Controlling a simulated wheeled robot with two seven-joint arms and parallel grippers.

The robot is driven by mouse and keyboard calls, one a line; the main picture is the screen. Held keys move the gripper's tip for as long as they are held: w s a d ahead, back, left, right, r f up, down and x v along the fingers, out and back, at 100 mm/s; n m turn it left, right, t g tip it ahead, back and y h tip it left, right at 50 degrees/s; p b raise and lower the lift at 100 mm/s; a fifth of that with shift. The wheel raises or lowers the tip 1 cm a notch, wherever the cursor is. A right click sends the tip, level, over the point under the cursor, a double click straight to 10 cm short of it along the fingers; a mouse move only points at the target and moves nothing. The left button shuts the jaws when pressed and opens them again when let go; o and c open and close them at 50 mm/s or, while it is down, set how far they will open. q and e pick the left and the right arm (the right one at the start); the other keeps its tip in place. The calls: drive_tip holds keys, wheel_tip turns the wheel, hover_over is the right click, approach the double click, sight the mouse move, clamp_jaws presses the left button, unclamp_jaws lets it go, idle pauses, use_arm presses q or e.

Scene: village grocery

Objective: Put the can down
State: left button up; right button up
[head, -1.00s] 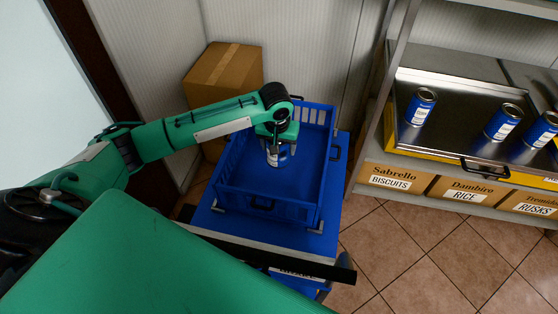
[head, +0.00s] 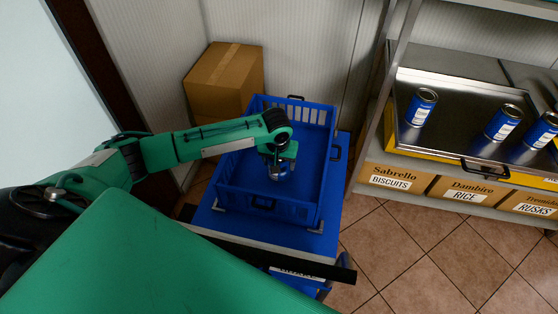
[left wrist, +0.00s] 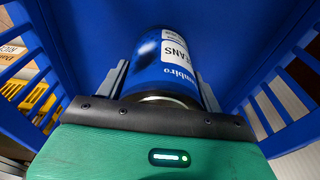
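A blue can with a white label shows in the left wrist view (left wrist: 165,65) and in the head view (head: 278,173). My left gripper (head: 277,163) is over the blue crate (head: 262,204), pointing down, with its fingers on both sides of the can. In the left wrist view, the fingers (left wrist: 163,85) appear pressed against the can's sides. The can is inside the crate, low between its walls. Whether its base touches the crate floor cannot be told. My right gripper is not in view.
The crate stands on a blue cart top (head: 345,150). A cardboard box (head: 222,80) is behind it at the left, against the wall. A shelf tray (head: 455,105) at the right holds several blue cans. Around the held can, the crate floor looks clear.

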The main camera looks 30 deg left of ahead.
use_arm(q)
drive_tip(key=o, duration=0.4)
drive_tip(key=shift+r, duration=0.1)
drive_tip(key=r, duration=0.4)
drive_tip(key=s+r, duration=0.1)
drive_tip(key=r, duration=0.7)
drive_tip(key=shift+s+d, duration=0.2)
drive_tip(key=shift+s, duration=0.2)
